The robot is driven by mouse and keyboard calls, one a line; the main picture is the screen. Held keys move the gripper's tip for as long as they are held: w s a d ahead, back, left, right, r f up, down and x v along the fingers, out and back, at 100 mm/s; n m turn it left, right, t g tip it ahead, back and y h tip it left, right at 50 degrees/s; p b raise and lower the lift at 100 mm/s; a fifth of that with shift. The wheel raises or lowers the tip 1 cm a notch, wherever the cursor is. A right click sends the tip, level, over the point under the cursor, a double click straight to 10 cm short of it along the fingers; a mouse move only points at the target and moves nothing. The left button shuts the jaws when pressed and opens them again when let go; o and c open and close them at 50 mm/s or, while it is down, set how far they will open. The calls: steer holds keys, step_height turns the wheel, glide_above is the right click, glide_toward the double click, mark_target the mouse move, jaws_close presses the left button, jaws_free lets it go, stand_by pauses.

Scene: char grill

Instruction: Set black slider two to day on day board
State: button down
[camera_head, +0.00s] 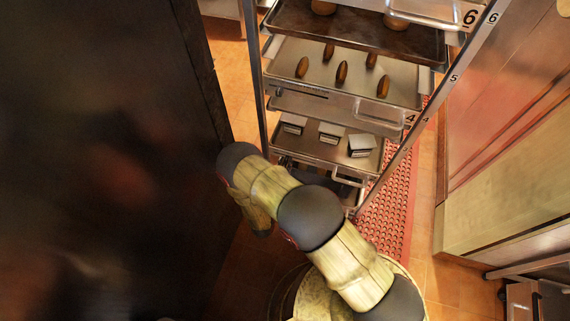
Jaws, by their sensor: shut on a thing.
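The day board and black slider two do not show in this view. My arm runs from the bottom right up to a dark joint left of the middle, where a further link bends down behind it. My gripper does not show, so what it holds cannot be seen.
A metal rack (256,75) holds stacked trays: a middle tray (300,52) with several brown oblong items, a lower tray (310,148) with three small boxes. A large dark panel (90,150) fills the left. A red mat (395,205) lies on the tiled floor; a counter (510,180) stands right.

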mark_target(275, 152)
steer(key=shift+a, duration=0.1)
stand_by(0.3)
steer(key=a, duration=0.1)
steer(key=w+a+b, duration=0.1)
steer(key=a, duration=0.1)
steer(key=a+b, duration=0.1)
steer(key=a, duration=0.1)
steer(key=shift+w, duration=0.4)
steer(key=shift+w+a, duration=0.1)
steer(key=c, duration=1.9)
jaws_free()
steer(key=shift+a, duration=0.1)
steer(key=shift+o, duration=0.7)
steer(key=v, duration=1.2)
